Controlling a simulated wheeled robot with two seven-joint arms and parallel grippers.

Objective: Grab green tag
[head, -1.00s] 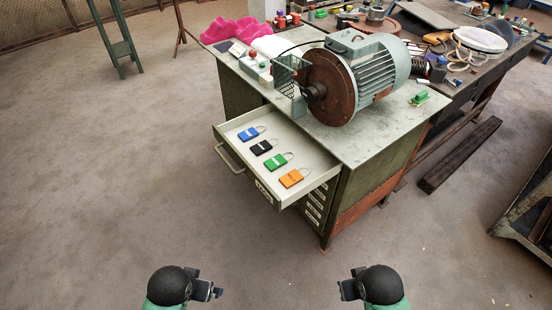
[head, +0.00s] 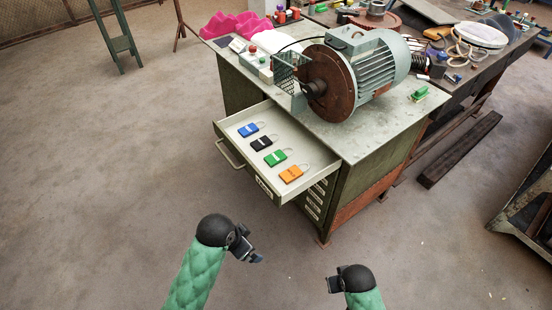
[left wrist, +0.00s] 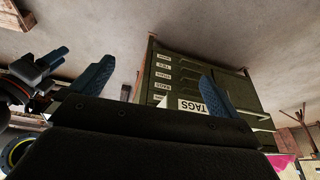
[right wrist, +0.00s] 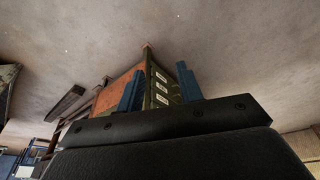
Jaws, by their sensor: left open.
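The green tag (head: 275,158) lies flat in the open drawer (head: 222,132), between a black tag (head: 261,144) and an orange tag (head: 291,174). A blue tag (head: 248,130) lies at the row's far end. Each has a thin wire loop. My left gripper (head: 252,256) is open and empty, in front of and below the drawer. In the left wrist view its spread blue fingers (left wrist: 155,88) face the drawer front labelled TAGS (left wrist: 203,106); the tags do not show there. My right gripper (head: 331,282) is empty, fingers (right wrist: 160,86) apart, farther right and away from the drawer.
The drawer sticks out of a green metal cabinet (head: 352,185), whose top carries a large motor (head: 355,75), a control box (head: 256,64) and a small green object (head: 420,93). A cluttered bench (head: 470,75) stands behind right.

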